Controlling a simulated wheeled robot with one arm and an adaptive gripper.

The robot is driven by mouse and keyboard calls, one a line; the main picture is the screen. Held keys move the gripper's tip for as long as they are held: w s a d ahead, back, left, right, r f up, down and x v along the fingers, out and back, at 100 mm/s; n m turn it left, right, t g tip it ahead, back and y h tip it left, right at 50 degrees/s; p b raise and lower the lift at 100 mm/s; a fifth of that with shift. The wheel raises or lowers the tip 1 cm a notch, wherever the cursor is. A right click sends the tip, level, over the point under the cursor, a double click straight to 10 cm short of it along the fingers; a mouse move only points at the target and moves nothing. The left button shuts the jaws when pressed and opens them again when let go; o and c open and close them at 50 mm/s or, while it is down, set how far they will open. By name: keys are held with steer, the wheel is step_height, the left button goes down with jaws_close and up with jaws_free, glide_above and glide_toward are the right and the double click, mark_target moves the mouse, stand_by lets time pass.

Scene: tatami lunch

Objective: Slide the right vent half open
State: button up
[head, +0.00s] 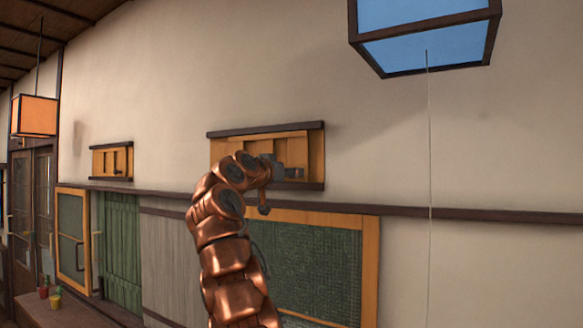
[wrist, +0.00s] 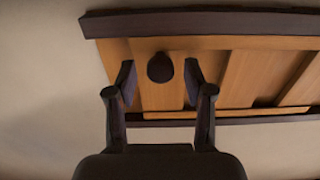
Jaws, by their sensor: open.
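The right vent (head: 265,132) is a wooden frame with dark rails high on the wall, and my arm hides part of it. My gripper (head: 285,172) is at the vent's right part in the head view. In the wrist view, a dark round knob (wrist: 160,67) sits on the vent's wooden panel (wrist: 205,57) near the left end. My gripper (wrist: 160,82) is open, with one fingertip on each side of the knob. A gap shows between the knob and each finger. I cannot tell how far the vent is open.
A smaller left vent (head: 112,160) is farther along the wall. A blue lamp (head: 425,45) with a long pull cord (head: 429,150) hangs at the right. A dark rail (head: 460,214) runs along the wall above a wood-framed screen (head: 372,265).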

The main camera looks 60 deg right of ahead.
steer(key=shift+w+d, duration=0.1)
steer(key=shift+d, duration=0.8)
jaws_close()
